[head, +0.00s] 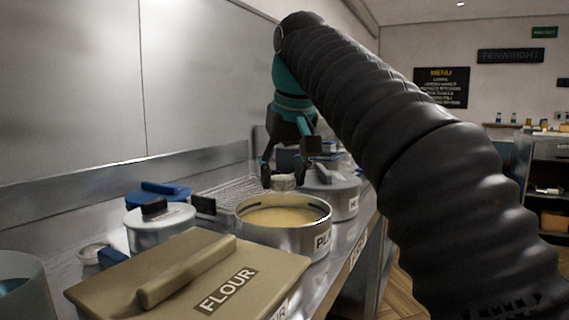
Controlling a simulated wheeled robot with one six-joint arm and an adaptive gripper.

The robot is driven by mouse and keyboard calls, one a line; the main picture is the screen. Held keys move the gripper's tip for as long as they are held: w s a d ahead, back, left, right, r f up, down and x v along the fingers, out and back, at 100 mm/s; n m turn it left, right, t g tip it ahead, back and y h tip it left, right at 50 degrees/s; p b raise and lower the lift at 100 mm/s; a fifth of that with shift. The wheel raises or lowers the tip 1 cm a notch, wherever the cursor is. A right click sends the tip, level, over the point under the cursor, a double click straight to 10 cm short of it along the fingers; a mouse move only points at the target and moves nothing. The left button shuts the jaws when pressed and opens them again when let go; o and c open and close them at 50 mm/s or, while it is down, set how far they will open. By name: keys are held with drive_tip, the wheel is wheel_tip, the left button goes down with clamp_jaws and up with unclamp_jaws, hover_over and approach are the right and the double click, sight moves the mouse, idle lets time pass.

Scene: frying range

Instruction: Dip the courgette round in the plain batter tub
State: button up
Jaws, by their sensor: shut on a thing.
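My gripper (283,177) points down in the head view, shut on a small pale round piece, the courgette round (283,184). The tub is full of smooth tan batter (278,217). The round seems clear of the batter surface, though its exact height and depth are hard to tell from this one view. The fingers partly cover the round.
A tan lidded FLOUR box (190,275) stands in front. A lidded metal pot (160,226) is left of the batter tub, a wire rack (215,190) behind it. Another lidded tub (335,195) stands close behind right. The wall (120,90) borders the counter's left.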

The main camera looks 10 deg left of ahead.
drive_tip(key=shift+f+b, duration=3.4)
drive_tip(key=shift+f, duration=1.6)
drive_tip(key=shift+a+f+p, duration=0.15)
drive_tip(key=shift+a+p, duration=0.1)
drive_tip(key=shift+p, duration=0.25)
drive_tip(key=shift+d, duration=0.1)
drive_tip(key=shift+d, duration=0.45)
drive_tip(key=shift+a+p, duration=0.5)
drive_tip(key=shift+a, duration=0.1)
drive_tip(key=shift+d, duration=0.3)
